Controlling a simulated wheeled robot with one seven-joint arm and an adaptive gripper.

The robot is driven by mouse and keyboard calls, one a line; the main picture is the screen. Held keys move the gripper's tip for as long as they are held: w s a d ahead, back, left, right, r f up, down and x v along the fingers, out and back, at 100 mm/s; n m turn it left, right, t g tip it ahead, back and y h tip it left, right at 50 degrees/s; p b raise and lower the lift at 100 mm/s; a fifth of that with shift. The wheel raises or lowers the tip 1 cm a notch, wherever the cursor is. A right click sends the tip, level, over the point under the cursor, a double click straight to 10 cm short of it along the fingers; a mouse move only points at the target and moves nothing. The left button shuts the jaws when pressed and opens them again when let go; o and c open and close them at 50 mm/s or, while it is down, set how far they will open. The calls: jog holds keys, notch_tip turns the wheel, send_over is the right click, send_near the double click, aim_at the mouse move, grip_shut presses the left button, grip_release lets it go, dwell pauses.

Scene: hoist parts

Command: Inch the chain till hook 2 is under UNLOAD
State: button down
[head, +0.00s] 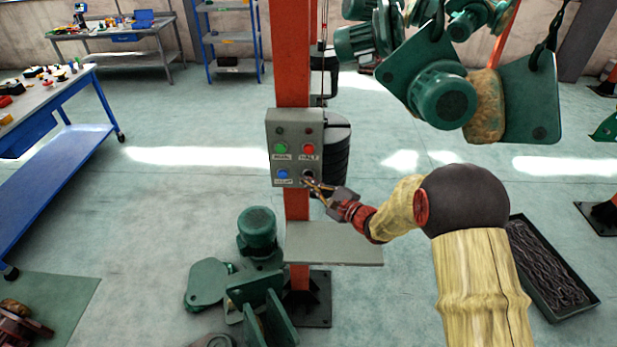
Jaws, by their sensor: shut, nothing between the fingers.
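A grey control box (270,150) is fixed to an orange post (292,60). It has a green button (281,148), a red button (308,149) labelled HALT, a blue button (283,174) with a small, unclear label, and a dark round control (308,174) at lower right. My gripper (312,183) is shut and empty, its tips at or just in front of that dark control; I cannot tell whether they touch. Green hoist parts (441,96) hang at upper right, with a dark hook (550,30) above one plate. No hook number or UNLOAD sign can be read.
A grey shelf (335,243) juts from the post below the box. Green machine parts (257,235) lie on the floor left of the post. A tray of chain (583,308) sits at right, near my arm.

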jog(key=shift+w+b, duration=0.3)
jog(key=shift+w, duration=0.1)
dwell(2.8)
dwell(0.4)
jog(key=shift+s+b, duration=0.35)
jog(key=shift+s, duration=0.55)
jog(key=s+b, duration=0.1)
jog(key=s, duration=0.4)
jog(key=shift+a, duration=0.1)
jog(key=shift+w, duration=0.1)
dwell(0.7)
